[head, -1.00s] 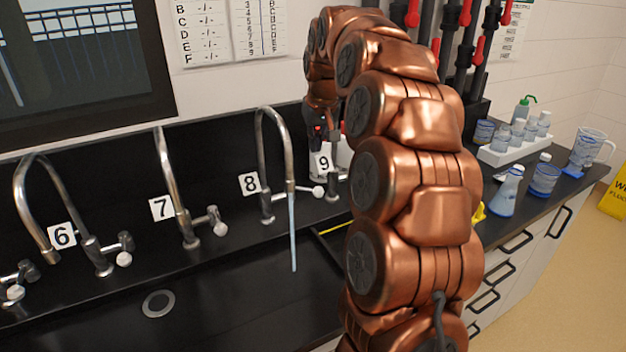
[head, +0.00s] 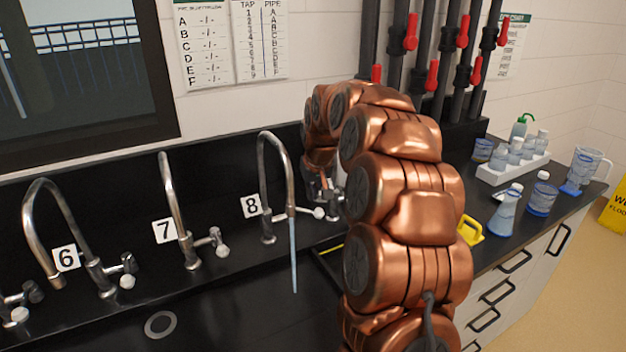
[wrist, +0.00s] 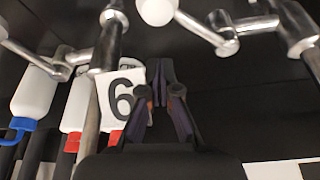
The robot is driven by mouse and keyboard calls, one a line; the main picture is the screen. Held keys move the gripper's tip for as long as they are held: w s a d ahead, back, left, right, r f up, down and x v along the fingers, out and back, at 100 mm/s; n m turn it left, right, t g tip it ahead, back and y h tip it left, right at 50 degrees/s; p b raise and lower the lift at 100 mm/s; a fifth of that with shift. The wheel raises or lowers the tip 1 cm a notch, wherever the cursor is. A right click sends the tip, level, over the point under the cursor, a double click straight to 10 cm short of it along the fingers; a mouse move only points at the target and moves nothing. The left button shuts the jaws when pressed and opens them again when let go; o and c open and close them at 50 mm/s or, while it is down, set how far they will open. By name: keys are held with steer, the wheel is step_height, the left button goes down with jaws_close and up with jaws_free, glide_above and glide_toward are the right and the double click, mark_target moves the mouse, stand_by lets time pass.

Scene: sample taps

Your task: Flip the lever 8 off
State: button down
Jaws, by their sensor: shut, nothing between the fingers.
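Tap 8 (head: 262,165) is a chrome gooseneck beside its "8" card (head: 251,206). A blue stream of water (head: 294,258) falls from its spout. Its lever (head: 318,213) has a white ball end and points right. My gripper (head: 322,187) is low behind my arm, just above and right of that lever, largely hidden. In the wrist view my gripper (wrist: 164,88) is shut and empty, beside an upside-down number card (wrist: 121,97) that reads as 6. White-ended levers, one with its ball here (wrist: 228,47), lie past the fingertips. Contact is not visible.
Taps 7 (head: 172,205) and 6 (head: 42,225) stand to the left over the black sink. Bottles in a white rack (head: 512,168), flasks and a yellow object (head: 470,232) occupy the right counter. Pipes with red handles (head: 432,76) rise behind my arm.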

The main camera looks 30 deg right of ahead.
mark_target(305, 211)
steer(key=shift+s+a+f+p, duration=0.1)
steer(key=shift+s+a+p, duration=0.15)
steer(key=shift+s, duration=0.6)
steer(key=shift+s+a+f+p, duration=0.1)
steer(key=shift+s+a+p, duration=0.1)
steer(key=shift+s, duration=0.6)
steer(key=shift+a, duration=0.15)
